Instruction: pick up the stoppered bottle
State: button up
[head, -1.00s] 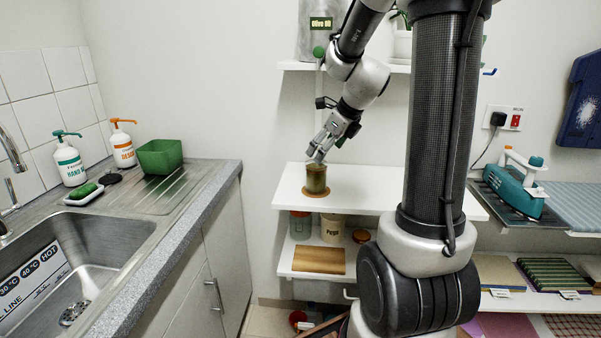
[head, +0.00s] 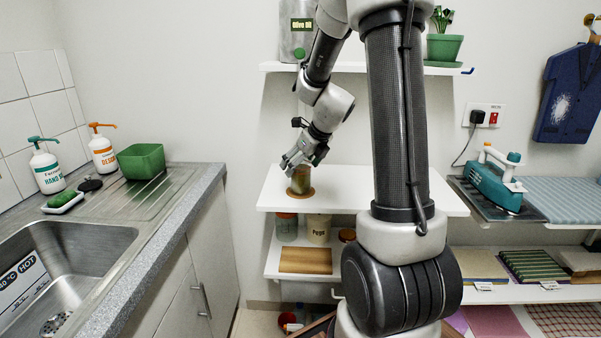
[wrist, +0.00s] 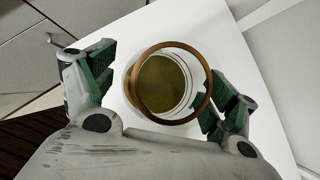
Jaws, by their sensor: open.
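In the wrist view my gripper (wrist: 160,92) is open, with one green-padded finger on each side of the vessel (wrist: 160,82). Gaps show beside the vessel, wider on the left. A brown ring shows around its olive middle.
The sink counter (head: 190,195) is to the left. An iron (head: 495,182) stands at right. The white top right of the vessel is clear.

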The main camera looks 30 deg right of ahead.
jog(key=shift+r, duration=0.1)
jog(key=c, duration=1.8)
jog(key=shift+o, duration=0.2)
jog(key=shift+r, duration=0.15)
